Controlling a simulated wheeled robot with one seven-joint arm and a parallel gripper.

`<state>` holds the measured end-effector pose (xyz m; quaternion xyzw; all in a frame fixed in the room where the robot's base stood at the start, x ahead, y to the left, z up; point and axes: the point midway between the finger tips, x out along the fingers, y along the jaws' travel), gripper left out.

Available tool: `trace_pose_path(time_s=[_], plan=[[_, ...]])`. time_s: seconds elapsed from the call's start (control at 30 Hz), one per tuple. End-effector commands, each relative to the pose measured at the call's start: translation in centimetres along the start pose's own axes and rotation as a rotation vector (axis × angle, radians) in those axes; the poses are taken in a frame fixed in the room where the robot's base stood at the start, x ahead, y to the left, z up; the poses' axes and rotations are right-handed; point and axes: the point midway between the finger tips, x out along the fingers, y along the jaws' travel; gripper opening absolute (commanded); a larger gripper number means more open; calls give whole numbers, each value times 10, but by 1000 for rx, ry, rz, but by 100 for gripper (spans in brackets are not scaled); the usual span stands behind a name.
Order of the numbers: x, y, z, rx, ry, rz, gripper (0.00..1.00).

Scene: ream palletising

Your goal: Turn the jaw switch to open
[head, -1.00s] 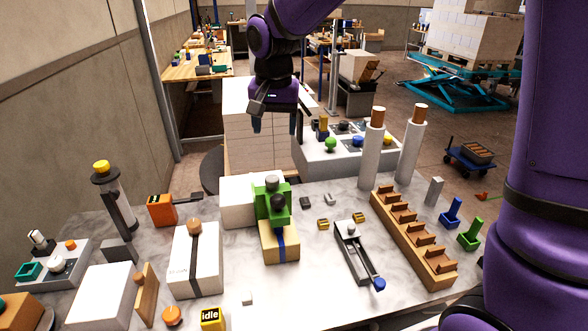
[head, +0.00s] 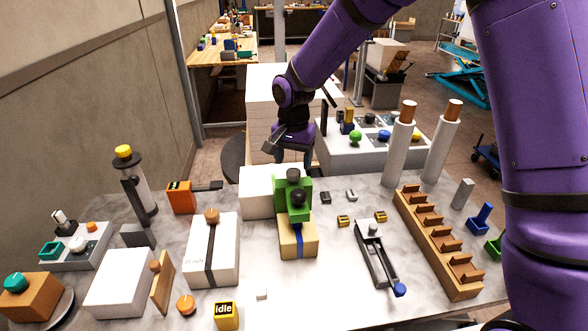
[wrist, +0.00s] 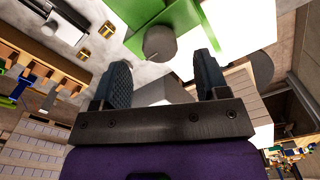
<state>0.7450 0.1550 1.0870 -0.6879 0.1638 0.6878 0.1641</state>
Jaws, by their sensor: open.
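A green device with a dark round knob (head: 298,197) on its front and a grey knob (head: 293,174) on top stands on a tan block with a blue stripe (head: 298,240). I cannot tell for sure which part is the jaw switch. My gripper (head: 293,160) is open and empty, just above and behind the green device (head: 280,203). In the wrist view, the gripper's two fingers (wrist: 162,62) are spread apart. A round grey knob (wrist: 160,43) and green parts (wrist: 205,25) show beyond the fingertips. No contact is clear.
White blocks (head: 255,190) stand left of and behind the green device. Two tall white posts (head: 398,150) and a brown stepped rack (head: 437,245) stand to the right. A sliding lever with a blue end (head: 375,262) lies right of the tan block. A control box (head: 350,159) stands behind.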

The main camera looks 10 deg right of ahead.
Motion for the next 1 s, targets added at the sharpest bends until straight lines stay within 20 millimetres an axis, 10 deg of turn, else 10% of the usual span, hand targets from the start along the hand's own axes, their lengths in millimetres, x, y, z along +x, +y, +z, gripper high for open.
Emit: trace_pose_path(time_s=[0.63, 0.83, 1.0], plan=[[35, 0, 0, -1, 0, 1, 68], [35, 0, 0, -1, 0, 1, 22], [35, 0, 0, -3, 0, 1, 18]])
